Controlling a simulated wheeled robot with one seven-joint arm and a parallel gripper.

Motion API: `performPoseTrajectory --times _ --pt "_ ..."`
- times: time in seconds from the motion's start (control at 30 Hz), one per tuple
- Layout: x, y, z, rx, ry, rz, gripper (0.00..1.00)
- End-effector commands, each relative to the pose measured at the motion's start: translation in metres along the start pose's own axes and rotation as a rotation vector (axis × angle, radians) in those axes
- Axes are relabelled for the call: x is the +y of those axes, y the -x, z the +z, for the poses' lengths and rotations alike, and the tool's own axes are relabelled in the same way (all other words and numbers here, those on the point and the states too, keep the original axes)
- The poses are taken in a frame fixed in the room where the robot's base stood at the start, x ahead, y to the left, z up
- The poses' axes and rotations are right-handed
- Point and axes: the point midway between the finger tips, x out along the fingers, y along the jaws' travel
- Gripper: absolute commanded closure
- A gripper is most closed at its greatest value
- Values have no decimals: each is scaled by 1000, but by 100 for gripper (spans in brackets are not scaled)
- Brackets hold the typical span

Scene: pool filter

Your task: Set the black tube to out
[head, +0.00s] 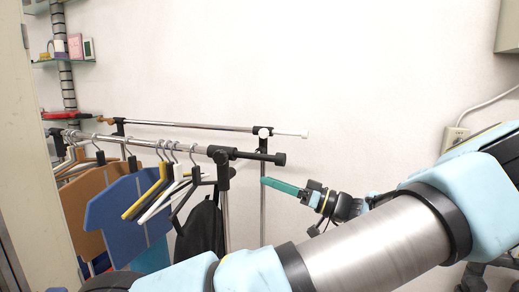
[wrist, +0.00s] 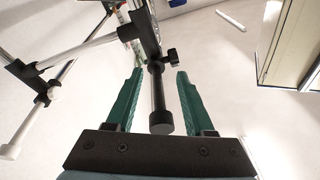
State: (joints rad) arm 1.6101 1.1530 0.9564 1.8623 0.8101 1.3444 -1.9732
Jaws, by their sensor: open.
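The black tube (head: 258,156) sticks out to the right from the end of the front clothes rail, past a black clamp with a knob, and ends in a wider black cap. In the wrist view the black tube (wrist: 157,93) shows between my two green fingers, its cap nearest the gripper's base. My gripper (head: 265,181) is open. In the head view its fingers appear just below the tube's end. In the wrist view there are gaps on both sides between my gripper (wrist: 160,73) and the tube. How deep the tube lies between the fingers is hard to tell.
A second rail with a white end (head: 291,133) runs behind the front one. Several hangers with a blue garment shape (head: 130,212) hang at the left. A black bag (head: 203,229) hangs below the clamp.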

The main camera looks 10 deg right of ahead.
Motion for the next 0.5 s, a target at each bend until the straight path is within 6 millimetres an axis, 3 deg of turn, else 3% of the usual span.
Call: performPoseTrajectory --times 0.03,0.1,0.2,0.33,0.5 --pt "-2 17 -17 66 66 13 47" --pt "-4 31 -31 124 136 25 47" --pt "-6 42 -42 168 188 34 47" --pt "-7 35 -48 178 205 34 47" --pt "-8 5 -54 174 201 33 47"
